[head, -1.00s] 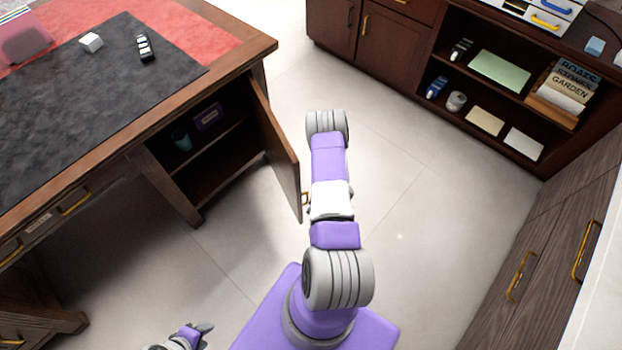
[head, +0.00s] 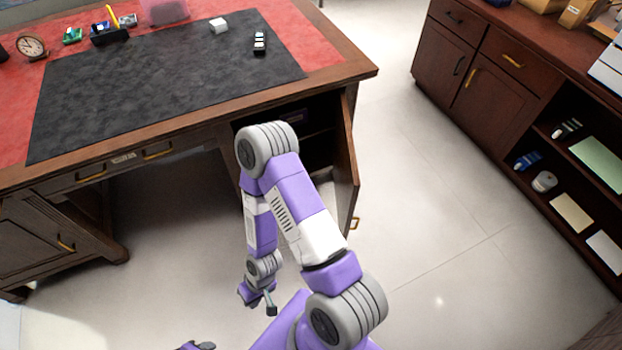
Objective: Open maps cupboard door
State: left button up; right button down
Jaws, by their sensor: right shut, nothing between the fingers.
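A cupboard door (head: 347,170) at the right end of the desk stands open, swung out, with a brass handle (head: 354,223). I cannot read a maps label on it. The cupboard interior (head: 318,150) is dark and partly hidden behind my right arm. My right gripper (head: 270,304) hangs low over the floor in front of the desk, left of the door and apart from it. It is shut and empty. My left gripper (head: 197,346) barely shows at the bottom edge; its jaws cannot be made out.
The desk (head: 200,120) has a dark mat. Another desk cupboard door (head: 40,235) at the left is shut. A brown cabinet (head: 480,90) with open shelves stands along the right. Pale floor (head: 430,230) lies clear between desk and cabinet.

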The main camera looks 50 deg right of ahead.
aim_at(347, 184)
jog(key=u, duration=0.15)
jog(key=i, duration=1.15)
jog(key=z, duration=2.4)
